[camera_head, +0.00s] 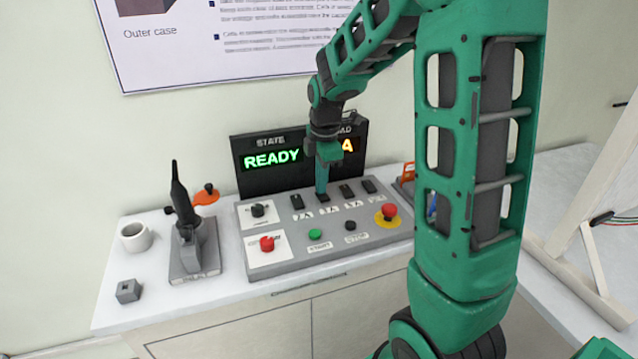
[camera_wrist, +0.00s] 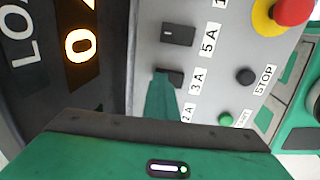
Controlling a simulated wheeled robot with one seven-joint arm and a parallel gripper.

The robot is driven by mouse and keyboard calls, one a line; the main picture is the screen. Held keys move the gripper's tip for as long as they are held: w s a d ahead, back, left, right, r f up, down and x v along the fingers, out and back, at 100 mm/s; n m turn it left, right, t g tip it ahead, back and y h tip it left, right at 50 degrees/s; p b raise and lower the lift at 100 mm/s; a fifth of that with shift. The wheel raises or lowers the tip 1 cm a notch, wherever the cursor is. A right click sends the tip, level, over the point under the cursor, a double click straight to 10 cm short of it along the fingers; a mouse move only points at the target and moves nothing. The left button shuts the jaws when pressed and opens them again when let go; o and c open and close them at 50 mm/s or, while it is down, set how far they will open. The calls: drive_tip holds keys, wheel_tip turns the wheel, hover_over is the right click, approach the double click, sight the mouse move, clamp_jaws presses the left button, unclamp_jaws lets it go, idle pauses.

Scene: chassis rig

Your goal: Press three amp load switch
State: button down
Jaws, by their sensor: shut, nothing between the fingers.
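The three amp load switch (camera_head: 323,198) is a small black rocker in the row on the grey control panel (camera_head: 270,275). In the wrist view the switch (camera_wrist: 176,77) sits beside the "3 A" label, partly covered by my fingertips. My gripper (camera_head: 321,190) is shut and empty, pointing down at this switch. In the wrist view my gripper tip (camera_wrist: 162,76) overlaps the switch's edge. It looks in contact or very close. I cannot tell whether the rocker is pressed in.
The display (camera_head: 272,160) reads READY in green; orange digits (camera_wrist: 82,45) show a 0. The neighbouring five amp switch (camera_wrist: 178,34) is close. A red emergency knob (camera_head: 389,211), green button (camera_head: 315,235) and black stop button (camera_head: 350,225) lie nearer the front.

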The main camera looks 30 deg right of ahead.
sight(325, 199)
drive_tip(key=shift+s+a+r, duration=0.1)
drive_tip(key=shift+s+a, duration=0.05)
drive_tip(key=shift+s, duration=0.6)
wheel_tip(325, 199, up, 14)
drive_tip(key=s, duration=0.1)
drive_tip(key=shift+s+a, duration=0.2)
drive_tip(key=shift+s, duration=0.15)
idle(0.4)
